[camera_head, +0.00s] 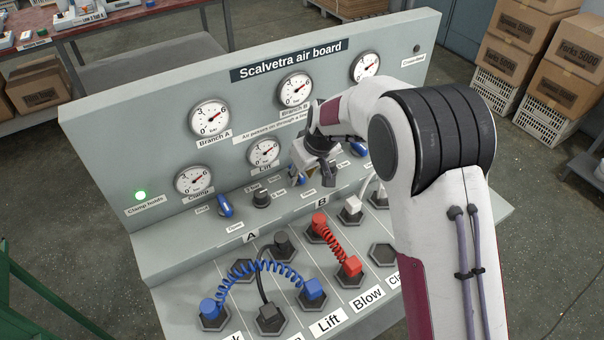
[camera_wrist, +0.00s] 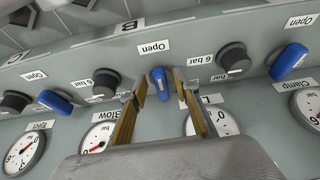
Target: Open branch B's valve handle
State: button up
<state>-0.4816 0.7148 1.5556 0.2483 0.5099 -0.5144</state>
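A small blue valve handle (camera_wrist: 160,76) stands out from the grey board between my two fingertips in the wrist view. It lies nearly upright in the picture, just below an "Open" label (camera_wrist: 154,47). My gripper (camera_wrist: 159,88) is open, with one yellowish finger on each side of the handle. The right finger is close to it; contact cannot be told. The "B" sign (camera_head: 321,201) is near my gripper (camera_head: 312,176) in the head view. Other blue handles (camera_head: 225,205) sit further along the board at both sides.
Black knobs (camera_wrist: 233,58) flank the handle on both sides, and gauges such as Lift (camera_head: 264,153) are above it on the board. The lower panel carries a blue coiled hose (camera_head: 262,267), a red coiled hose (camera_head: 336,240) and a black hose. A green lamp (camera_head: 140,195) is lit.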

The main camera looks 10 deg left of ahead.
jog(key=v, duration=1.2)
jog(key=shift+s+f, duration=0.1)
dwell(0.7)
jog(key=s+d+r+m+t+h, duration=0.1)
jog(key=s+d+r+m, duration=0.2)
jog(key=s+d, duration=0.7)
jog(key=s+d+r+m+h, duration=0.1)
jog(key=s+d+r+m, duration=0.2)
jog(key=s+d, duration=0.7)
jog(key=s+d+r+m+t+h, duration=0.1)
jog(key=s+d+r+m, duration=0.2)
jog(key=s+d, duration=0.7)
jog(key=shift+s+d+r+t, duration=0.2)
jog(key=shift+s+r+t, duration=0.1)
jog(key=shift+s+r, duration=0.65)
